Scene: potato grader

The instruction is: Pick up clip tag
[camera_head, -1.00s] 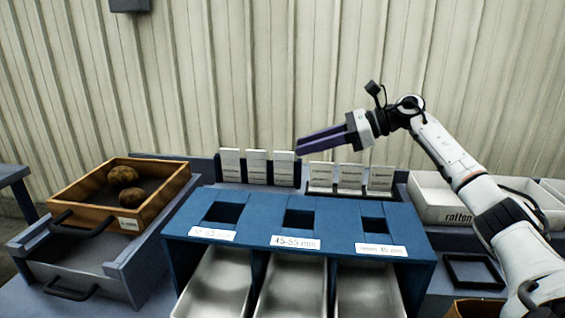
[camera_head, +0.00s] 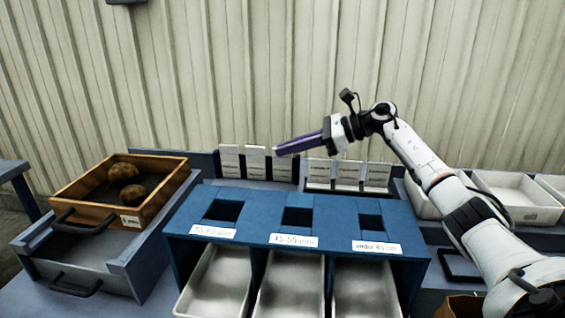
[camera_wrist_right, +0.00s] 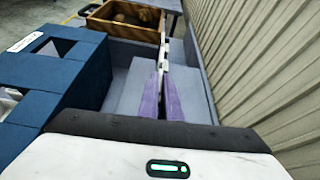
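Clip tags are not named on anything. White cards stand in two racks behind the blue grader: a left group (camera_head: 255,161) and a right group (camera_head: 347,174), each of three upright cards. My right gripper (camera_head: 277,151) has purple fingers pointing left, with tips at the upper right of the left group in the head view. In the right wrist view, the fingers (camera_wrist_right: 162,80) lie close together, with white cards (camera_wrist_right: 165,50) seen nearly edge-on just beyond their tips. Whether the fingers touch a card or are shut is unclear. My left gripper is out of view.
The blue grader (camera_head: 270,211) has several openings and metal chutes below. A wooden drawer (camera_head: 166,207) with two potatoes stands left. White bins (camera_head: 515,203) stand right. A ribbed wall (camera_head: 250,70) rises close behind the cards.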

